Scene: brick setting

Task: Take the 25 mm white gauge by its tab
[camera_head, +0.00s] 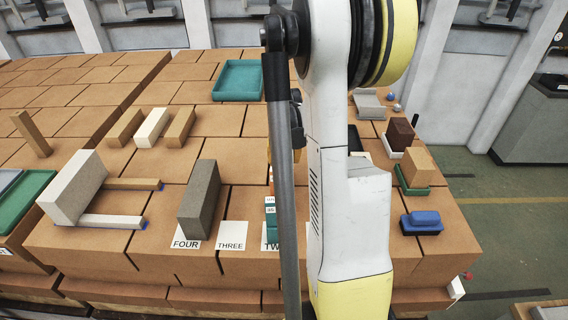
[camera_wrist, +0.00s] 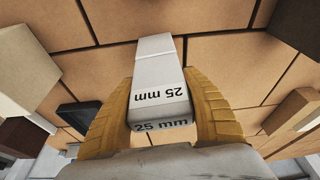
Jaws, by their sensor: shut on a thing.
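The white 25 mm gauge (camera_wrist: 157,75) is in the wrist view, with "25 mm" printed on its top and on its near end. A narrower plain white section (camera_wrist: 155,46) extends away from the lettered part. My gripper (camera_wrist: 160,95) has its two yellow fingers on either side of the lettered part and is shut on it. I cannot tell whether the gauge is clear of the surface. In the head view my arm hides the gauge and most of the gripper.
In the head view, a dark grey block (camera_head: 200,199) stands by the FOUR and THREE (camera_head: 231,236) cards. A pale block (camera_head: 74,187) rests near two strips at left. A teal tray (camera_head: 238,81) lies at the back. A blue-topped block (camera_head: 421,222) and a tan block (camera_head: 416,167) stand at right.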

